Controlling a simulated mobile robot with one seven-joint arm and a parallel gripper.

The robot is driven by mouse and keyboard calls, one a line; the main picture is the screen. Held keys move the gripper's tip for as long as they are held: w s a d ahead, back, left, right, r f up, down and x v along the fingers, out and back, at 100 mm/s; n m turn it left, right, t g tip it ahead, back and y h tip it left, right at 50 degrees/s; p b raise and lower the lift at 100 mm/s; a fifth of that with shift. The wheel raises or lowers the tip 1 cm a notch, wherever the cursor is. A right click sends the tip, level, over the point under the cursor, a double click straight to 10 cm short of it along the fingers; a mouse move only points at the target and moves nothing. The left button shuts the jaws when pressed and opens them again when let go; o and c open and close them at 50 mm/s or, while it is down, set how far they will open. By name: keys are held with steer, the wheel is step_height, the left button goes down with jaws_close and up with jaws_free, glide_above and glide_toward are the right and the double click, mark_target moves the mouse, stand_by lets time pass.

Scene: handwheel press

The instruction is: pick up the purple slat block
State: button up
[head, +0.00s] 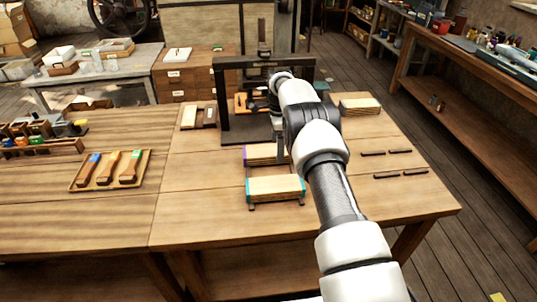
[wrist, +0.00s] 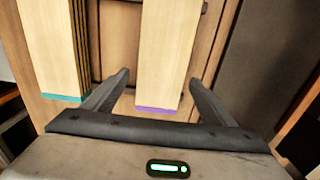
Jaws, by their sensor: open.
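The purple slat block (head: 262,151) is a pale wooden block with a purple end, lying on the workbench behind the teal-ended slat block (head: 275,189). My gripper (head: 283,158) is over its right part, and my arm hides some of that side. In the wrist view the purple-ended block (wrist: 165,55) lies between the two open fingers of my gripper (wrist: 159,78). The teal-ended block (wrist: 50,45) is outside the left finger. I cannot tell whether a finger touches the purple block.
A dark press frame (head: 232,100) stands just behind the blocks. A tray (head: 110,171) with coloured-handled tools is at the left. Another slat block (head: 360,105) and several dark strips (head: 386,175) lie at the right. The front of the bench is clear.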

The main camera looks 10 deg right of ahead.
steer(key=shift+f, duration=0.3)
steer(key=c, duration=1.4)
steer(key=shift+o, duration=0.2)
steer(key=shift+r, duration=0.1)
